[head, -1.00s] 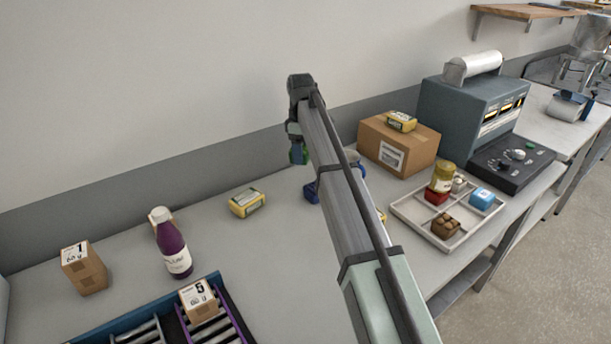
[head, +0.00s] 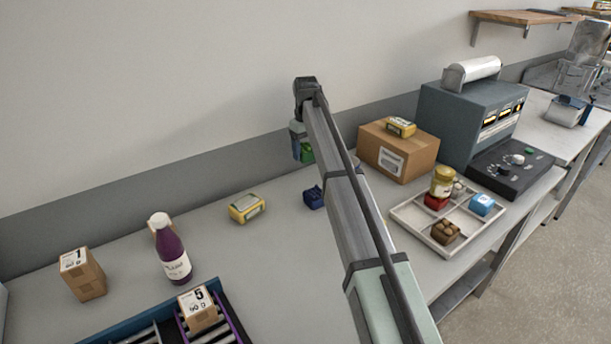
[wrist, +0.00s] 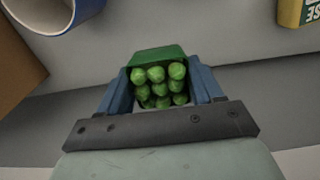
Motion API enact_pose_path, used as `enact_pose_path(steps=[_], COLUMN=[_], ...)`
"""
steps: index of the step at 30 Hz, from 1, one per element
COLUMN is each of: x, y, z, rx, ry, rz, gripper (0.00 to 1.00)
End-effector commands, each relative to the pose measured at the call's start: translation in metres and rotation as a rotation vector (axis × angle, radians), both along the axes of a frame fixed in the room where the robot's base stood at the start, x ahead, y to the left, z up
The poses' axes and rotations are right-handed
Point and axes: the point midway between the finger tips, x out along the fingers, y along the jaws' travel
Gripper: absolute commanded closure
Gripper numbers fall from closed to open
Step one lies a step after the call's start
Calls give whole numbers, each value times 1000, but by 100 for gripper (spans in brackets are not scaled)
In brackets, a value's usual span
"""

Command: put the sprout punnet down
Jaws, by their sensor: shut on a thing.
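The sprout punnet is a green tray of round green sprouts (wrist: 158,85), held between the two blue fingers of my gripper (wrist: 160,88) in the wrist view. In the head view my gripper (head: 300,140) is near the back wall, at the far end of my arm, with the green punnet (head: 307,153) partly showing below it. My gripper is shut on the punnet. The punnet appears to be above the bench, though its exact height is hard to tell. Its underside is hidden.
A yellow pack (head: 247,208) and a blue item (head: 314,197) are on the bench (head: 232,248) nearby. A cardboard box (head: 398,150) and divided tray (head: 447,240) stand right. A purple bottle (head: 173,250) stands left. Bare bench lies between bottle and yellow pack.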

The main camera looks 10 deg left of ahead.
Motion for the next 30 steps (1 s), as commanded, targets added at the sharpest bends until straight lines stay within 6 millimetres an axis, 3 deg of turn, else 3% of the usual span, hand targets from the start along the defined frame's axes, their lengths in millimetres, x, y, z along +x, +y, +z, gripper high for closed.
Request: enact_pose_path(steps=[6,21,30], x=[-1,-1,0], y=[0,0,0], z=[-36,-85,-87], rx=[-1,0,0], ry=[2,0,0], rz=[1,3,3], gripper=[65,65,65])
